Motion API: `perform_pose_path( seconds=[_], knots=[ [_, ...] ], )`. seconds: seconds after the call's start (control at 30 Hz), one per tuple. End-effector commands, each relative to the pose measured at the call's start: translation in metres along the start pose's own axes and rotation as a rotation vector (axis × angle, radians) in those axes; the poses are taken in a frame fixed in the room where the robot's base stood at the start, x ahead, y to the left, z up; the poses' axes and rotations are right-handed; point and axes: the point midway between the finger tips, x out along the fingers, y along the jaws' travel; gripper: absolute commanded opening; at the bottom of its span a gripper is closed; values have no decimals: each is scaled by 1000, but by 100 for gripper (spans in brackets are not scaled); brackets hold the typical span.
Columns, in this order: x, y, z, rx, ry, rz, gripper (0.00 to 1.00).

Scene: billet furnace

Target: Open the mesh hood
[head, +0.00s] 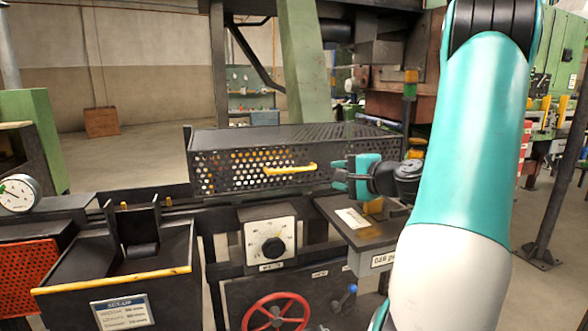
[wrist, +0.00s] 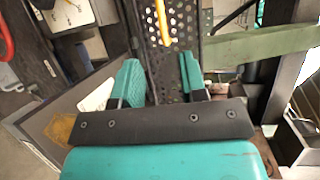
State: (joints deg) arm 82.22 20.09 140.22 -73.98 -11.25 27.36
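The mesh hood (head: 225,172) is a dark box with a perforated front, sitting level and closed over the bench in the head view. Its yellow bar handle (head: 290,169) runs across the front face. In the wrist view the perforated mesh (wrist: 182,40) lies ahead, with the yellow handle (wrist: 163,22) at the top edge. My gripper (head: 343,174) is at the right end of the hood's front, to the right of the handle and apart from it. Its teal fingers are spread with nothing between them, as the wrist view (wrist: 160,75) also shows.
Below the hood are a dial box (head: 270,246), a red handwheel (head: 276,314) and a grey labelled box (head: 365,238). A black tray with a yellow front edge (head: 115,280) stands at left. A green post (head: 304,65) rises behind the hood.

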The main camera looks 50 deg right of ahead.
Motion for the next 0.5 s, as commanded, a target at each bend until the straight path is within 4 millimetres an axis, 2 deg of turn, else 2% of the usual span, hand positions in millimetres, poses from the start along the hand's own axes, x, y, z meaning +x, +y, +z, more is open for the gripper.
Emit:
perform_pose_path(
  seconds=[0.17,0.5],
  knots=[
    [22,-2,0,2,-1,-1,39],
    [100,-4,1,0,-4,1,39]
  ],
)
